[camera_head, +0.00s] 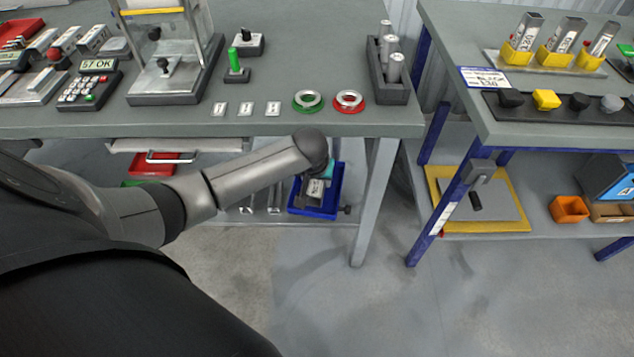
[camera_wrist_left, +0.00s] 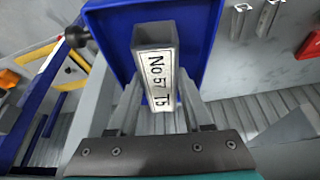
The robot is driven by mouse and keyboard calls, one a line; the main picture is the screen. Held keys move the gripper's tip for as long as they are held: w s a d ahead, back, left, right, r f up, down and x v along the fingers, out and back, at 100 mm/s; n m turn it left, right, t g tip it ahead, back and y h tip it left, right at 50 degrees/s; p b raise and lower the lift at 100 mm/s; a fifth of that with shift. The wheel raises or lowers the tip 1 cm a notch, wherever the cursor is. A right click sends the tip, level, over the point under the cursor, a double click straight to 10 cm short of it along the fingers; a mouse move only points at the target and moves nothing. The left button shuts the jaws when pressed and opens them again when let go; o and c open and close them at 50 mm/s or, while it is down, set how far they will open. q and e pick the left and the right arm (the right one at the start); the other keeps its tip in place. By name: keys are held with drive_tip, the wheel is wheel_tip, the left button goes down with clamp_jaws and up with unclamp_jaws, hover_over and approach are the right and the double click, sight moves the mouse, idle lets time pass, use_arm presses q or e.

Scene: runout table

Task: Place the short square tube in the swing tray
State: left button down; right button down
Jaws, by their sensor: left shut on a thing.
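The short square tube (camera_wrist_left: 155,75) is a grey hollow piece with a white label reading "No 57 T5". My left gripper (camera_wrist_left: 158,95) is shut on it, one finger on each side. The swing tray (camera_head: 333,190) is a blue open box below the bench's right end, beside the leg. In the left wrist view the tray (camera_wrist_left: 112,42) lies behind the tube's open end. In the head view my left gripper (camera_head: 315,183) is over the tray, partly hidden by my forearm. I cannot tell whether the tube touches the tray floor. My right gripper is not in view.
The bench top (camera_head: 200,130) overhangs the tray, and a grey leg (camera_head: 375,195) stands to its right. A dark knob (camera_head: 347,210) is at the tray's right side. Metal pieces (camera_head: 260,200) lie on the shelf to its left. Floor in front is clear.

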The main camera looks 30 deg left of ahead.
use_arm(q)
drive_tip(key=shift+f, duration=0.1)
drive_tip(key=shift+c, duration=1.6)
unclamp_jaws()
drive_tip(key=shift+f, duration=0.1)
drive_tip(key=shift+r, duration=0.2)
drive_tip(key=p+v, duration=0.4)
drive_tip(key=v, duration=0.6)
drive_tip(key=shift+s+r+p, duration=0.1)
drive_tip(key=shift+r+p, duration=0.25)
drive_tip(key=shift+s+r, duration=0.25)
drive_tip(key=shift+r, duration=0.3)
